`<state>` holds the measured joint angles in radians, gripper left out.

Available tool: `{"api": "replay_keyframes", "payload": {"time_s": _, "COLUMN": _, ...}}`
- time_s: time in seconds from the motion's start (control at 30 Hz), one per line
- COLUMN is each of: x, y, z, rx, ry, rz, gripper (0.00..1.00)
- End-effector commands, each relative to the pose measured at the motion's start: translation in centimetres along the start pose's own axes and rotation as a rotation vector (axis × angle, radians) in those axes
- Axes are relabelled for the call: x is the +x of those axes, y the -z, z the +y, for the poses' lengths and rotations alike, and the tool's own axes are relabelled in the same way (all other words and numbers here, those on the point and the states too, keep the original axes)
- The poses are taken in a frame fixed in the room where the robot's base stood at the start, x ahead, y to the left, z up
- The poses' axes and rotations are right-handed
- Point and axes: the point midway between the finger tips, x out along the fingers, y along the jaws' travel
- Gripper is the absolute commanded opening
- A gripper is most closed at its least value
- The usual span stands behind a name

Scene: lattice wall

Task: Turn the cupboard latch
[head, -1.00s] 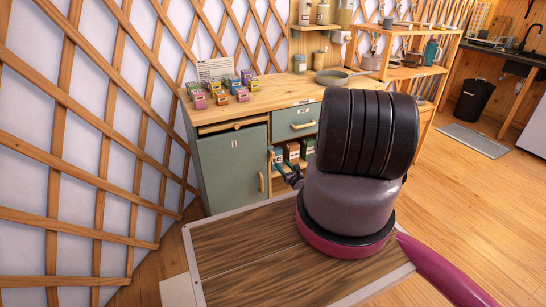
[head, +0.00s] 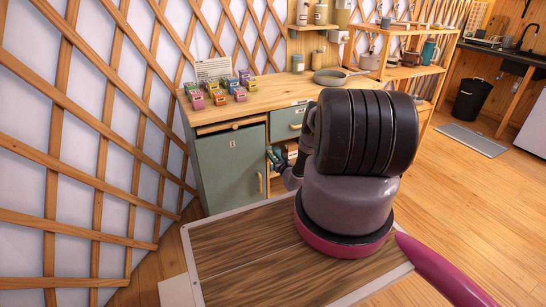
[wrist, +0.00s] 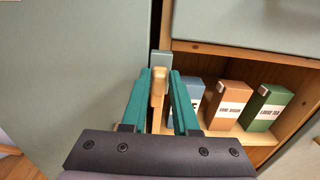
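The cupboard has a grey-green door (head: 226,172) at the left of the counter. A pale wooden upright piece (wrist: 158,84), which looks like the latch or handle, shows in the wrist view with a grey-green block (wrist: 161,59) behind its top. My gripper (wrist: 160,76) is open, with one teal finger on each side of the wooden piece. Gaps seem to show, and I cannot tell whether either finger touches it. In the head view my gripper (head: 272,155) is at the door's right edge, above a vertical wooden handle (head: 260,182).
An open shelf right of the door holds blue, brown (wrist: 231,103) and green (wrist: 265,107) boxes. A drawer front (head: 286,124) is above. The counter (head: 275,89) carries small coloured boxes and a pan (head: 329,76). The lattice wall (head: 85,150) is at left.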

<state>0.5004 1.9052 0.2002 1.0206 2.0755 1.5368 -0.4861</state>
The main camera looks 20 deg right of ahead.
Motion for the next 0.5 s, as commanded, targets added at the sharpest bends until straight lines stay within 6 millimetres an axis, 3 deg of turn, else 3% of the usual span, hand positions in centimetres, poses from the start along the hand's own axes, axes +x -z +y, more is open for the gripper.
{"api": "replay_keyframes", "payload": {"time_s": 0.07, "x": 0.00, "y": -0.01, "z": -0.01, "rx": 0.000, "ry": 0.000, "rz": 0.000, "gripper": 0.00}}
{"api": "replay_keyframes", "payload": {"time_s": 0.5, "x": -0.03, "y": -0.01, "z": -0.19, "rx": 0.065, "ry": 0.003, "rz": -0.001, "gripper": 0.00}}
